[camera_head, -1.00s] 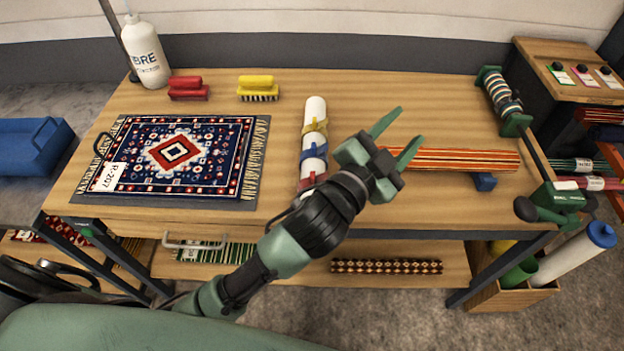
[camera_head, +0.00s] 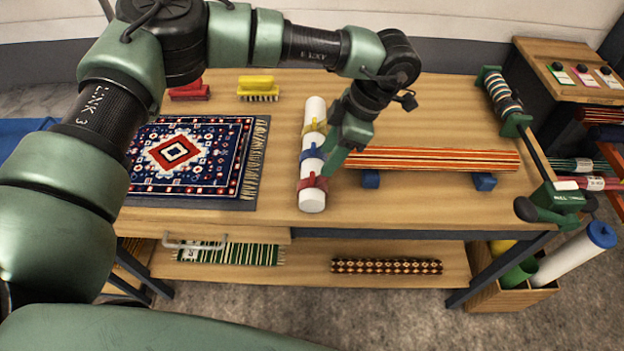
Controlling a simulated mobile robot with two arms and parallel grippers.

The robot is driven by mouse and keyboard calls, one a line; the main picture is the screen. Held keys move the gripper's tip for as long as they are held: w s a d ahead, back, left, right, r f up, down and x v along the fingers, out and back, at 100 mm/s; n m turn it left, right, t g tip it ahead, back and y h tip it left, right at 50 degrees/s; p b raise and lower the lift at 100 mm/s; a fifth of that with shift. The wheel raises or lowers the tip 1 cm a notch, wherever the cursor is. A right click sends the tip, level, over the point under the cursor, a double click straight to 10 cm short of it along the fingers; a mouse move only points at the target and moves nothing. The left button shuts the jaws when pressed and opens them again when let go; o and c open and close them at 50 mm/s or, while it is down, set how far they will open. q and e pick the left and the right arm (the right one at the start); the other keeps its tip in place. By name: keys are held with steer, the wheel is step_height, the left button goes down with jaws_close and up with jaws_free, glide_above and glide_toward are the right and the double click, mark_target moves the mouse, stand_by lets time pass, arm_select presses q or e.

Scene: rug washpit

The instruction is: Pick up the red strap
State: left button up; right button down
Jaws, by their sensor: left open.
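The red strap (camera_head: 311,184) is wrapped around a white tube (camera_head: 313,200) near the tube's front end, on the wooden table. A blue strap (camera_head: 311,154) and a yellow strap (camera_head: 316,127) sit farther back on the same tube. My left gripper (camera_head: 331,160) is open, with its green fingers pointing down and to the left. It is just right of the tube, beside the blue strap and a little behind the red strap. I cannot tell whether the fingers touch the tube. My right gripper is not in view.
A striped rolled rug (camera_head: 430,159) rests on blue blocks (camera_head: 484,182) to the right. A patterned rug (camera_head: 190,155) lies at left, partly behind my arm. A red brush (camera_head: 190,91) and a yellow brush (camera_head: 257,87) stand at the back. The table right of the tube's front end is clear.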

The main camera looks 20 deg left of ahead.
mark_target(313, 174)
arm_select(q)
steer(key=p+x, duration=0.1)
steer(key=x, duration=0.1)
steer(key=p+x, duration=0.1)
steer(key=x, duration=0.1)
steer(key=p+x, duration=0.1)
steer(key=x, duration=0.1)
steer(key=shift+w+a+f, duration=0.25)
steer(key=shift+a+f, duration=0.05)
steer(key=shift+a, duration=0.2)
steer(key=shift+a+f, duration=0.1)
steer(key=shift+f, duration=0.25)
jaws_close()
